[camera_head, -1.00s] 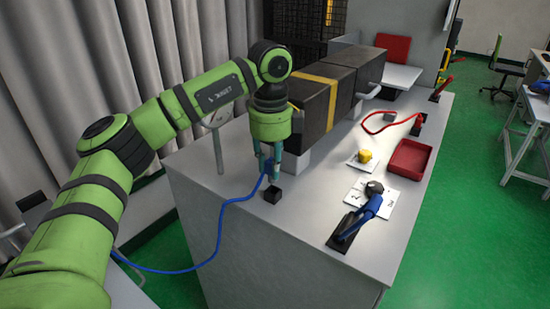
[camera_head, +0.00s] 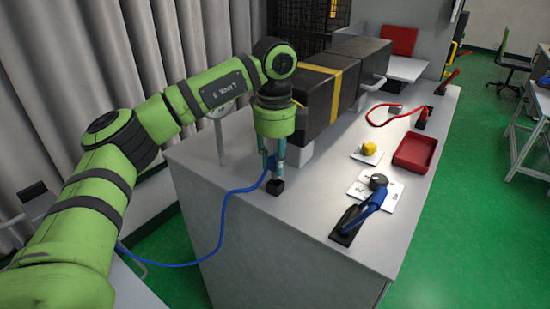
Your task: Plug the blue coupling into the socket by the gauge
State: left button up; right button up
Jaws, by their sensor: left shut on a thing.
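My left gripper (camera_head: 273,164) points straight down over the near left part of the grey counter, shut on the blue coupling (camera_head: 271,161). The coupling shows only partly between the fingers, and a blue hose (camera_head: 222,220) runs from it down to the left. The socket, a small black block (camera_head: 277,187), sits on the counter just under the fingertips. I cannot tell whether the coupling touches it. The round gauge (camera_head: 222,109) stands on a post behind my left arm, left of the gripper, partly hidden. My right gripper is not in view.
A long dark box with a yellow band (camera_head: 325,86) lies close behind the gripper. To the right are a blue-handled lever (camera_head: 364,212), a yellow knob (camera_head: 369,147), a red tray (camera_head: 414,151) and a red cable (camera_head: 378,109). The counter's near middle is clear.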

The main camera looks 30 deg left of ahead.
pick_arm(q)
jog(key=shift+f, duration=0.35)
jog(key=shift+f+b, duration=0.3)
jog(key=shift+b, duration=0.1)
jog(key=shift+f+b, duration=0.7)
jog(key=shift+f, duration=0.25)
jog(key=shift+f, duration=0.25)
jog(key=o, duration=0.9)
jog(key=shift+o, duration=0.2)
jog(key=shift+r, duration=0.15)
notch_tip(320, 180, up, 12)
jog(key=shift+s+f, duration=0.1)
